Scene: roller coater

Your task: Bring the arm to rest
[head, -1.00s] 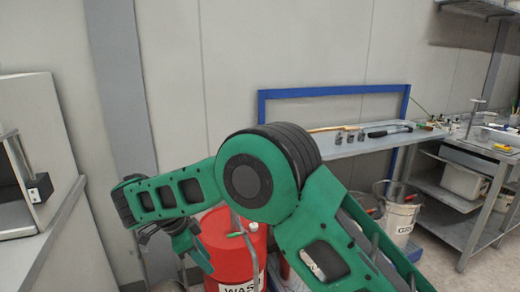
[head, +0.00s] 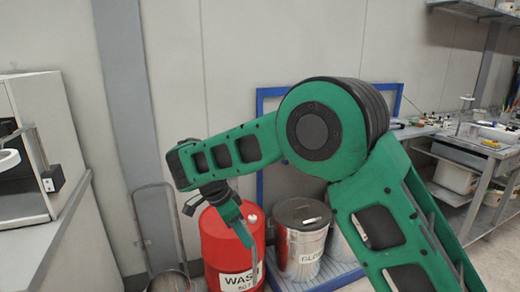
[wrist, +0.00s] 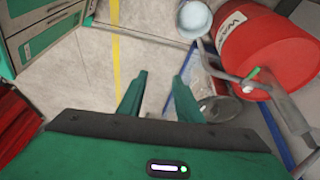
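My arm (head: 240,145) is bent in front of me in the head view. Its green links rise from the lower right to a large elbow joint, then run left to the wrist. My gripper (wrist: 160,76) hangs low by the red drum; in the wrist view its two green fingers stand apart with only floor visible between them. In the head view one green finger shows in front of the drum, and the other cannot be made out.
A red waste drum (head: 231,250) and a metal can (head: 301,240) stand close to my gripper. A blue frame (head: 272,97) stands behind the elbow. A machine (head: 29,150) is at left, a grey workbench (head: 465,158) at right. Open floor (wrist: 75,90) shows in the wrist view.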

